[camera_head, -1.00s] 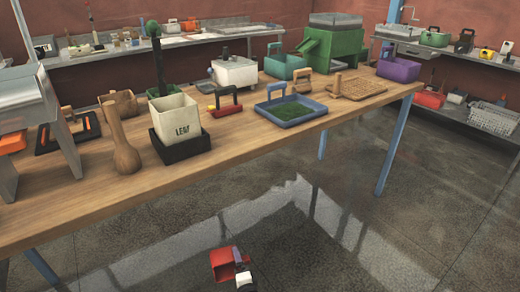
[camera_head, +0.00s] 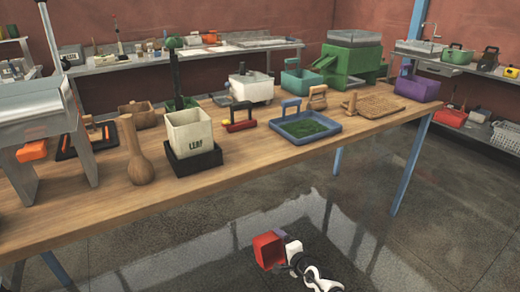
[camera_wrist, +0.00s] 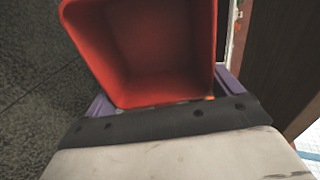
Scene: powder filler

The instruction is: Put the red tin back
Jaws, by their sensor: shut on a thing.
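The red tin (camera_head: 269,249) is an open-topped square box. It is in my gripper (camera_head: 287,249), in front of the wooden table and below the level of its top. The wrist view shows the tin (camera_wrist: 150,50) close up, with its open side facing the camera and its inside looking empty. My gripper (camera_wrist: 165,103) is shut on the tin's near side. Purple parts of the gripper show on both sides of it. The fingertips are mostly hidden behind the tin.
The wooden table (camera_head: 240,165) spans the view. On it stand a cream LEAF bin (camera_head: 189,135) in a black tray, a wooden pestle-like tool (camera_head: 138,155), a blue tray of green leaf (camera_head: 305,127) and a purple bin (camera_head: 416,88). Floor before the table is clear.

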